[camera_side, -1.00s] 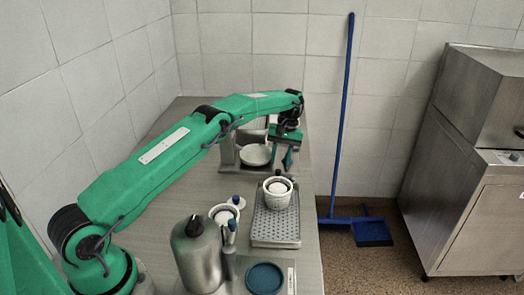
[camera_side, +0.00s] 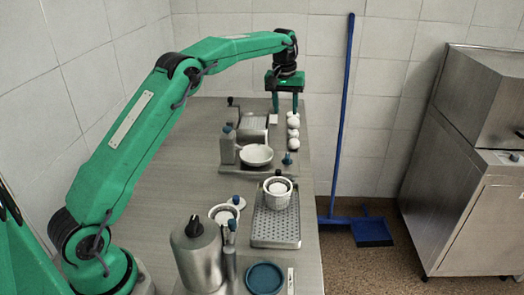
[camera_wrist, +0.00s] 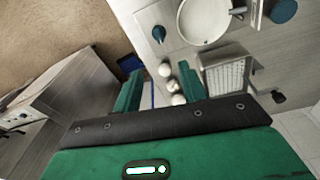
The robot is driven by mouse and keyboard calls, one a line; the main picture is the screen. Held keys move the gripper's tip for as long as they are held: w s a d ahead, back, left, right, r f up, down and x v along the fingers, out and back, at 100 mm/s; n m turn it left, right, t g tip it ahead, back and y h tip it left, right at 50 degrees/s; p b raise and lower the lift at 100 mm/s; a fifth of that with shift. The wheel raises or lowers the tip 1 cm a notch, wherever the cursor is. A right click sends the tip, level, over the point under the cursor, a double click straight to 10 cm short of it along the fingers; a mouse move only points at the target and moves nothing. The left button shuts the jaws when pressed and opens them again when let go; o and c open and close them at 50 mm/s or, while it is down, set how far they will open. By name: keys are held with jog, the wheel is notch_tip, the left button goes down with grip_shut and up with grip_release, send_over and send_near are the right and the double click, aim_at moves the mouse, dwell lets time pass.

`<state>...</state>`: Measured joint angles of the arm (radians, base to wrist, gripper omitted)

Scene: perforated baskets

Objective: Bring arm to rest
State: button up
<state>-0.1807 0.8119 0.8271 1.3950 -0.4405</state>
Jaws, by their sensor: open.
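My green gripper (camera_side: 285,106) is raised over the far end of the steel counter, fingers pointing down. Its two fingers are apart with nothing between them. In the wrist view my gripper (camera_wrist: 158,72) also shows open and empty. Several white round pieces (camera_side: 293,131) stand in a row on the counter beneath and nearer than the gripper; they also show beyond the fingers in the wrist view (camera_wrist: 171,86). A white perforated basket (camera_side: 275,194) with a pale round thing inside stands on a perforated metal tray (camera_side: 262,232).
A white bowl (camera_side: 256,155) stands mid-counter beside a grey dispenser with a blue cap (camera_side: 227,148). A metal canister (camera_side: 198,258), another white basket (camera_side: 224,217) and a blue dish (camera_side: 265,278) are at the front. The blue-handled broom (camera_side: 343,120) stands right of the counter.

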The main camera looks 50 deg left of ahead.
jog(key=s+d+r+m+t, duration=0.1)
jog(key=s+d+r, duration=0.25)
jog(key=s, duration=0.25)
jog(key=s+d+r+m+t, duration=0.1)
jog(key=s+d+r+m, duration=0.1)
jog(key=s+r, duration=0.35)
jog(key=s+d+r+m, duration=0.1)
jog(key=s+d+r, duration=0.15)
jog(key=s, duration=0.55)
jog(key=s+d+f+m+t, duration=0.1)
jog(key=s+f, duration=0.2)
jog(key=s, duration=0.7)
jog(key=s+d+f+m+t, duration=0.1)
jog(key=s+f, duration=0.3)
jog(key=s, duration=0.6)
jog(key=shift+d+f+m, duration=0.25)
jog(key=shift+d+m, duration=0.35)
jog(key=shift+d, duration=0.05)
jog(key=shift+w, duration=0.1)
